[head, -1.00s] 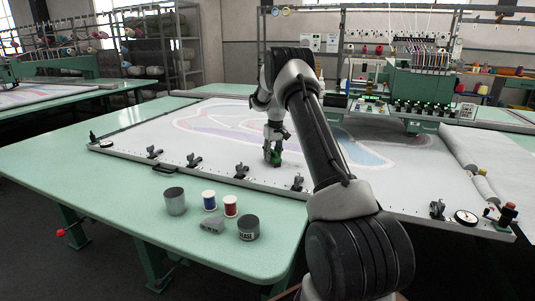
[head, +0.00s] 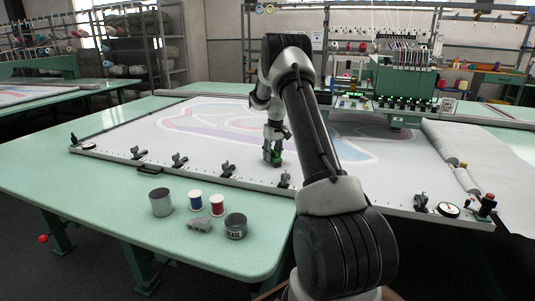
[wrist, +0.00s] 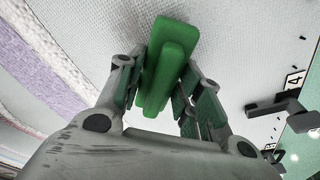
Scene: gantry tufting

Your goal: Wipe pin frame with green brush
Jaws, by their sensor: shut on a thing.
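My gripper (head: 272,157) is shut on the green brush (wrist: 166,62), which sits between its two fingers in the wrist view. In the head view a small green part of the brush shows at the fingertips, low over the white cloth near the front rail. I cannot tell whether the brush touches the cloth. The pin frame (head: 108,156) is a long pale rail with small dark pins and black clamps, running along the front of the stretched cloth (head: 205,145). In the wrist view a strip of the frame with clamps (wrist: 283,105) lies to the right of the brush.
A grey can (head: 161,202), blue spool (head: 195,200), red spool (head: 217,204), grey block (head: 199,224) and dark tin (head: 235,225) stand on the green table (head: 90,205). Black clamps (head: 180,161) stick up along the rail. A dial gauge (head: 448,209) sits right.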

